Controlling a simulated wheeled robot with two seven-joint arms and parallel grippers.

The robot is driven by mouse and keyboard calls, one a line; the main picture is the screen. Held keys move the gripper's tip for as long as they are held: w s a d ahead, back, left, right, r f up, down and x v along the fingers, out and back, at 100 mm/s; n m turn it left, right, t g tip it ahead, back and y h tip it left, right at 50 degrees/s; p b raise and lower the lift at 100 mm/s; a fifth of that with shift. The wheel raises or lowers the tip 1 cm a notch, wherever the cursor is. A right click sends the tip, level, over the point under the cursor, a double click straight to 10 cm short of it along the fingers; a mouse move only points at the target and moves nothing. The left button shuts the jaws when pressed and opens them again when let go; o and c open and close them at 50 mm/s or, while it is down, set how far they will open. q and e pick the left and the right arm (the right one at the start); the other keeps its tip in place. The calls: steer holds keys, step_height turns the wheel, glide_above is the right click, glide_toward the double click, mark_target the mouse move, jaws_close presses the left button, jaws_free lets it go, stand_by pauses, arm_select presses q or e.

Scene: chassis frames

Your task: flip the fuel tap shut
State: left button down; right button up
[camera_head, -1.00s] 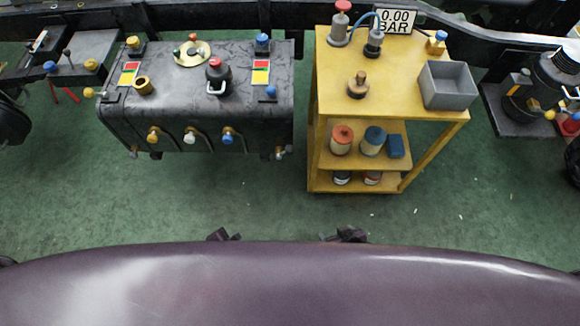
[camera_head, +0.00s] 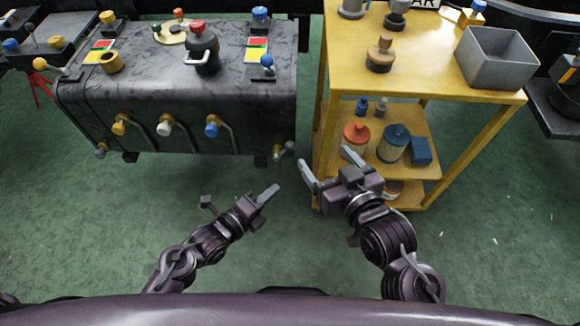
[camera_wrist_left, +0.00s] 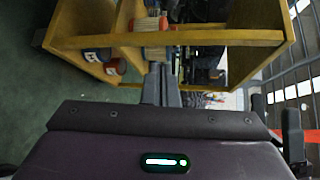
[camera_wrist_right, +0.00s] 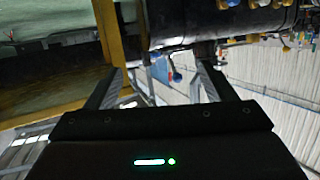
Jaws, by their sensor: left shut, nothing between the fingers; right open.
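A dark tank (camera_head: 200,110) stands at the upper left of the head view. Its front bears yellow (camera_head: 119,127), white (camera_head: 164,128) and blue (camera_head: 212,129) knobs with bent metal pipes. A small metal fitting (camera_head: 283,151) sits low at its right corner. I cannot tell which part is the fuel tap. My left gripper (camera_head: 268,194) is shut and empty, below and in front of the tank's right end. My right gripper (camera_head: 327,163) is open and empty, in front of the yellow cart.
A yellow cart (camera_head: 420,78) stands right of the tank, with a grey bin (camera_head: 497,60) on top. Orange-lidded (camera_head: 356,138) and blue-lidded (camera_head: 394,143) cans sit on its shelf near my right gripper. Green floor (camera_head: 160,190) is clear before the tank.

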arm_select(q)
steer(key=shift+d+r+m, duration=0.15)
steer(key=shift+r+m, duration=0.05)
steer(key=shift+m, duration=0.1)
arm_select(e)
steer(key=shift+r, duration=0.4)
